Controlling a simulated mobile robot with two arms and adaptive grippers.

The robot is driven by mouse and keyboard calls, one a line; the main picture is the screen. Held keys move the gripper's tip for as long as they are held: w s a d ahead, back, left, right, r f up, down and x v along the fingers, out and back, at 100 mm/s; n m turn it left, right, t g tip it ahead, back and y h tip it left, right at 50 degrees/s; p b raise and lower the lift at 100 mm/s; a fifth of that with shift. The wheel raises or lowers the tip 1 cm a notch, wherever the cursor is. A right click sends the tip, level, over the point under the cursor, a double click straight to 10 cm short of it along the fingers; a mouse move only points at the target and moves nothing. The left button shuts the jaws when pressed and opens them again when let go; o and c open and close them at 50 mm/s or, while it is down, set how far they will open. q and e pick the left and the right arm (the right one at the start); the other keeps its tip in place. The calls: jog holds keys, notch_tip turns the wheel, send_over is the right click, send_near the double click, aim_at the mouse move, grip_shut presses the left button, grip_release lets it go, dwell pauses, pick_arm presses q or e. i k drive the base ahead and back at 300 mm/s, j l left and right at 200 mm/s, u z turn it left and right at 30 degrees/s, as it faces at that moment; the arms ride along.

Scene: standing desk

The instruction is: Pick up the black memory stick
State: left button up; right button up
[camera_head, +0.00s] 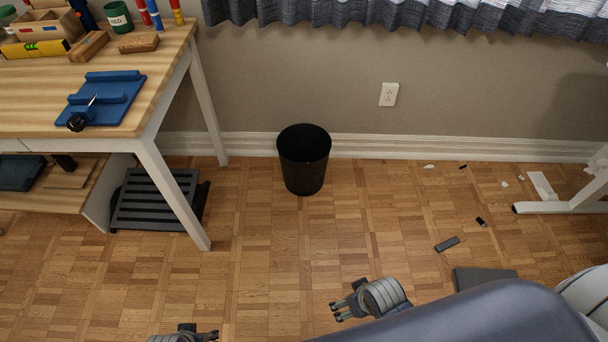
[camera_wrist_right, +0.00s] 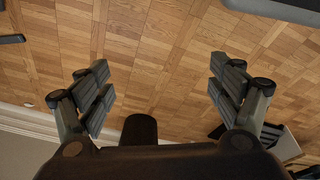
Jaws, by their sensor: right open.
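A small black piece with a pale end (camera_head: 481,222) lies on the floor at the right in the head view; it looks like the memory stick. A second, smaller black piece (camera_head: 463,167) lies nearer the wall, too small to make out. My right gripper (camera_head: 334,309) is low in the head view, to the left of and nearer than both pieces. In the right wrist view my right gripper (camera_wrist_right: 160,78) has its fingers wide apart, with only bare floor between them. My left gripper (camera_head: 212,335) is at the bottom edge, partly cut off.
A dark grey bar (camera_head: 447,244) and a flat grey slab (camera_head: 485,277) lie near the black piece. White scraps (camera_head: 541,186) and a white desk leg (camera_head: 575,207) are at right. A black bin (camera_head: 304,160) stands by the wall. A workbench (camera_head: 40,90) is at left. Middle floor is clear.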

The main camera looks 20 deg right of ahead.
aim_at(481, 222)
jog(key=z, duration=1.55)
jog(key=i+l, duration=0.05)
